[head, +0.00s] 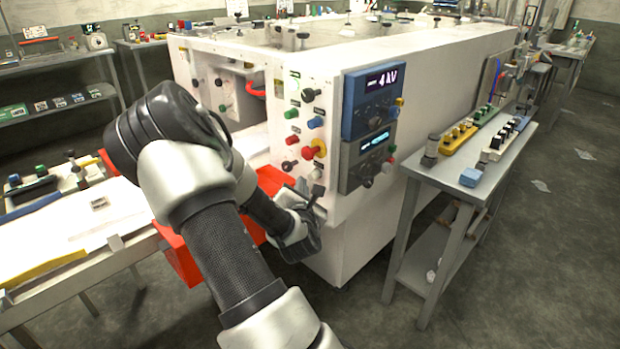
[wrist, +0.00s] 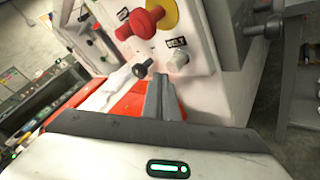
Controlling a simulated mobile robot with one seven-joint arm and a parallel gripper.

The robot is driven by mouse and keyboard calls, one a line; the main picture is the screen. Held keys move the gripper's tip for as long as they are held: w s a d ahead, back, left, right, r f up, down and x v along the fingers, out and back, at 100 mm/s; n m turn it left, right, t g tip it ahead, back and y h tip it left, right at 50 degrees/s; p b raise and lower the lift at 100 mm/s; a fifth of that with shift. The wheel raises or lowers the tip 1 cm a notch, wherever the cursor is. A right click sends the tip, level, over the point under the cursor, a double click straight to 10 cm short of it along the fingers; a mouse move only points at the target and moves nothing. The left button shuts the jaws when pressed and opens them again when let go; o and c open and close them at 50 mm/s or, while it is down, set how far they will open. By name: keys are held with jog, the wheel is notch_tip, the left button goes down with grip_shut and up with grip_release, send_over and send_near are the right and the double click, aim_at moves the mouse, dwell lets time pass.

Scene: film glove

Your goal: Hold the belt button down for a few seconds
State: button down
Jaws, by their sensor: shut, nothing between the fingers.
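The belt button is a small pale grey knob (wrist: 180,60) beside the BELT label (wrist: 176,43) on the white control panel (wrist: 192,20). In the head view a pale knob below the red and yellow stop button (head: 315,150) appears to be it. My gripper (wrist: 160,80) is shut and empty. Its fingers point towards the panel, with the tips just below and left of the belt button in the wrist view. A gap seems to separate them, but contact cannot be judged for certain. In the head view my gripper (head: 302,190) is at the lower panel.
A black knob (wrist: 142,70) sits close left of my fingertips. The red stop knob (wrist: 140,22) is above. A red tray (head: 185,258) lies below the panel. A blue display unit (head: 370,102) and a grey side table (head: 455,175) are to the right.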

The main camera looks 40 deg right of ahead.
jog(key=shift+s+a, duration=0.2)
jog(key=shift+a, duration=2.3)
